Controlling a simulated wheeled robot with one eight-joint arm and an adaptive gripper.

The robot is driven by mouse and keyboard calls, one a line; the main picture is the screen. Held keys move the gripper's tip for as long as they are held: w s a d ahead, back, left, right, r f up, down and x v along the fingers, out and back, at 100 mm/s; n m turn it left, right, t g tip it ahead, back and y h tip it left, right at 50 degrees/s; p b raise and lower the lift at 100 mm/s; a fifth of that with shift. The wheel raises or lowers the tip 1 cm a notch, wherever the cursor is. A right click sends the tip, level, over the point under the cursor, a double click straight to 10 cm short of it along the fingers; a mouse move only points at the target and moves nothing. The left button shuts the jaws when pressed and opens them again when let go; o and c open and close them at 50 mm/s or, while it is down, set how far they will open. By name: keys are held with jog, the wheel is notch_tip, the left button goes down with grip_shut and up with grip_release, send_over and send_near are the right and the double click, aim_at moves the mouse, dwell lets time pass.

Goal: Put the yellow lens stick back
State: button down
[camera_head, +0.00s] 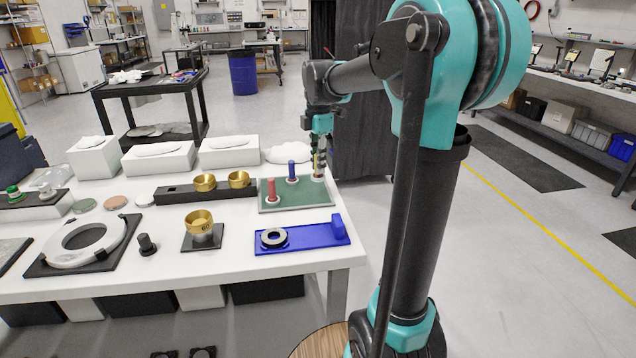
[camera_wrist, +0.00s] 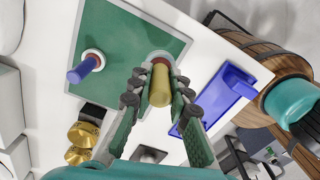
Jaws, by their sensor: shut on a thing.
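The yellow lens stick (camera_wrist: 160,88) is held between the fingers of my gripper (camera_wrist: 157,92), with a white ring at its far end in the wrist view. In the head view my gripper (camera_head: 319,150) points down over the back right part of the green board (camera_head: 300,198). Whether the stick touches the board is unclear. A red stick (camera_head: 271,187) and a blue stick (camera_head: 291,169) stand upright in white bases on the board. The blue stick also shows in the wrist view (camera_wrist: 82,71). The red one is not clearly visible there.
A blue tray (camera_head: 310,236) with a dark ring lies in front of the board. A black bar with gold cups (camera_head: 240,179) is to the left. White boxes (camera_head: 228,150) line the back of the white table (camera_head: 120,287). Open floor lies to the right.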

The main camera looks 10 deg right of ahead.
jog(key=shift+f, duration=3.3)
jog(key=c, duration=1.4)
grip_release()
jog(key=shift+f, duration=0.1)
jog(key=shift+c, duration=0.2)
notch_tip(320, 180, up, 12)
jog(key=shift+r, duration=0.15)
